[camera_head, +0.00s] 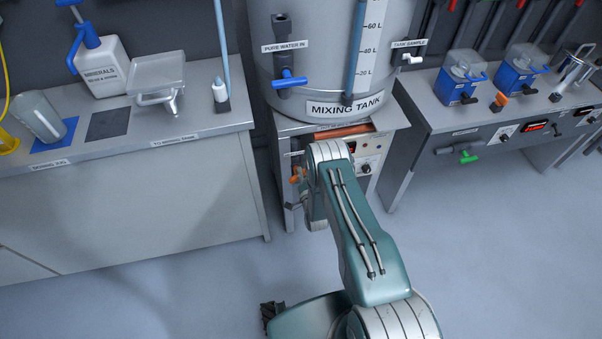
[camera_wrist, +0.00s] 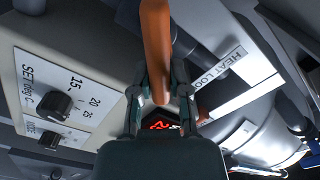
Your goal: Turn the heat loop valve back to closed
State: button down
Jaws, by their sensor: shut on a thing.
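The heat loop valve handle is an orange bar (camera_wrist: 156,45) that runs down from the top middle of the wrist view. My gripper (camera_wrist: 160,88) is closed around its lower end, with one dark finger on each side. A white label reading "HEAT LOO…" (camera_wrist: 222,66) is beside it on the right. In the camera_head view, a small orange part (camera_head: 297,174) shows under the mixing tank, left of my arm. My arm hides most of the valve there, and the fingers cannot be made out.
A panel (camera_wrist: 30,70) with a black temperature knob (camera_wrist: 57,104) is close on the left in the wrist view. The mixing tank (camera_head: 300,75) stands above the valve on its stand (camera_head: 392,118). Benches flank it left (camera_head: 110,210) and right (camera_head: 440,110). The floor in front is clear.

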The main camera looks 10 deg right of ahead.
jog(key=m, duration=0.4)
jog(key=shift+d+f+m, duration=0.3)
jog(key=shift+f, duration=0.05)
jog(key=shift+f+m, duration=0.3)
jog(key=shift+m, duration=1.1)
jog(key=shift+d, duration=0.1)
jog(key=c, duration=0.6)
grip_release()
jog(key=shift+f, duration=0.1)
jog(key=shift+s, duration=0.3)
jog(key=s, duration=1.1)
jog(key=shift+s, duration=0.15)
